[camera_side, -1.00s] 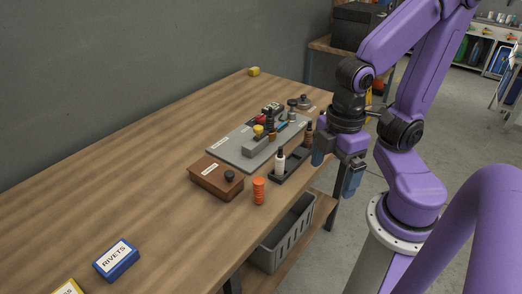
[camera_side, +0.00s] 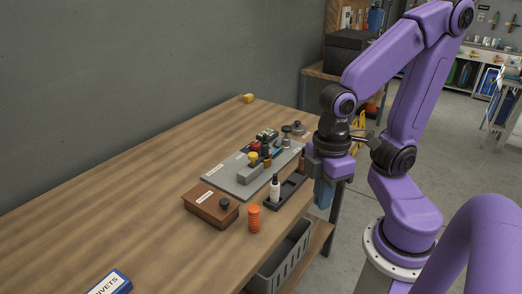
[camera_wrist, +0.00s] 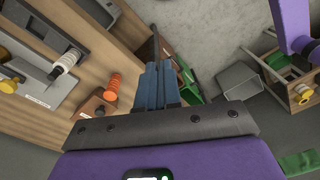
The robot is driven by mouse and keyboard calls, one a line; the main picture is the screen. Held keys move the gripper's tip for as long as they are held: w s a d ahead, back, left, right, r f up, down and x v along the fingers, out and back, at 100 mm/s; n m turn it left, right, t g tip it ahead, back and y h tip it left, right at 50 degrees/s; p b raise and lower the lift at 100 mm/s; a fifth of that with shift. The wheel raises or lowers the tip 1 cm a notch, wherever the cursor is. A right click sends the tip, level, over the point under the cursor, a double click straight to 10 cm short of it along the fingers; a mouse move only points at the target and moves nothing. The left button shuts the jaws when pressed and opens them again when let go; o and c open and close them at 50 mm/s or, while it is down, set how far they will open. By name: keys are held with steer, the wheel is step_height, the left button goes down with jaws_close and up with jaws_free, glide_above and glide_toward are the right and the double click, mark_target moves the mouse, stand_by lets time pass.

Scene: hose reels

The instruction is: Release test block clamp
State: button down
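A grey plate (camera_side: 226,178) lies on the bench with a raised grey block (camera_side: 249,173) on it. A yellow knob (camera_side: 253,156), a red knob (camera_side: 255,146) and dark posts (camera_side: 265,148) stand close together there. I cannot tell which part is the test block clamp. In the wrist view a yellow knob (camera_wrist: 8,85) shows at the left edge. My gripper (camera_side: 322,195) points down beside the bench's right edge, apart from the plate. In the wrist view its blue fingers (camera_wrist: 162,85) lie together with nothing visible between them.
A dark tray (camera_side: 288,190) holds a white bottle (camera_side: 275,188) between the plate and my gripper. A brown box (camera_side: 207,208) and an orange ribbed cylinder (camera_side: 254,219) stand in front. A grey basket (camera_side: 285,258) sits below. The bench's left part is mostly clear.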

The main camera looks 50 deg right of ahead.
steer(key=w+d+m+y, duration=0.15)
steer(key=w+m, duration=0.25)
steer(key=w, duration=0.4)
steer(key=m+t+y, duration=0.2)
steer(key=m+t, duration=0.4)
steer(key=m, duration=0.4)
glide_toward(256, 157)
steer(key=d, duration=0.1)
steer(key=d+r, duration=0.1)
steer(key=d, duration=0.1)
steer(key=d+r, duration=0.1)
steer(key=shift+s+d, duration=0.1)
steer(key=shift+d, duration=0.15)
steer(key=x, duration=1)
steer(key=shift+a+r, duration=0.1)
steer(key=shift+a, duration=0.1)
